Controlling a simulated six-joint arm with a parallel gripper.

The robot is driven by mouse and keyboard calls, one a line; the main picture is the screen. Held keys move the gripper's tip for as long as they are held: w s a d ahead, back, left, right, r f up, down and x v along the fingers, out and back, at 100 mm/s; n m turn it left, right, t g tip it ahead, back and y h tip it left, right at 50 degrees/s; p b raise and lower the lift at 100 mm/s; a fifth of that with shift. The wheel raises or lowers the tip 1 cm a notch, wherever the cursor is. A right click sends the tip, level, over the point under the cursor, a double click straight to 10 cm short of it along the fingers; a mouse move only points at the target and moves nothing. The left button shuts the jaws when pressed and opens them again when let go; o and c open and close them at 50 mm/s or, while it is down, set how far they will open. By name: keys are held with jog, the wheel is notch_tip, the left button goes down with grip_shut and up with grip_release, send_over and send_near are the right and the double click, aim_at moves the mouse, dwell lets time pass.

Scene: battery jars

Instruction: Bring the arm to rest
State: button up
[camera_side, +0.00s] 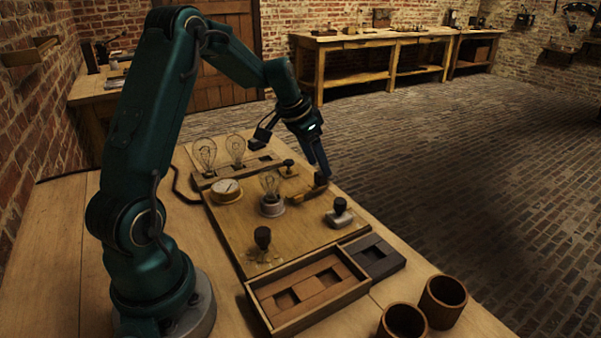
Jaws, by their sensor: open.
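My green arm reaches over the wooden board (222,232) on the workbench. My gripper (320,172) points down over the right side of the board, close to a small wooden-handled part (308,194). I cannot tell whether the fingers touch that part. The jaws are open, and I see nothing held between them. The fingertips are dark and small in this view.
A wooden tray (330,305), a dark holder (385,268) and two brown cups (443,300) are in front.

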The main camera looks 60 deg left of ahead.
jog(key=shift+v, duration=1)
jog(key=s+d+r+m+t, duration=0.2)
jog(key=s+d+r+m, duration=0.15)
jog(key=d+r, duration=0.75)
jog(key=s+d+f+n, duration=0.1)
jog(key=s+d+f, duration=0.1)
jog(key=s, duration=0.6)
jog(key=s+d+f+n+g, duration=0.1)
jog(key=s+d+f+n, duration=0.1)
jog(key=s+d, duration=0.3)
jog(key=s+f, duration=0.1)
jog(key=s, duration=0.2)
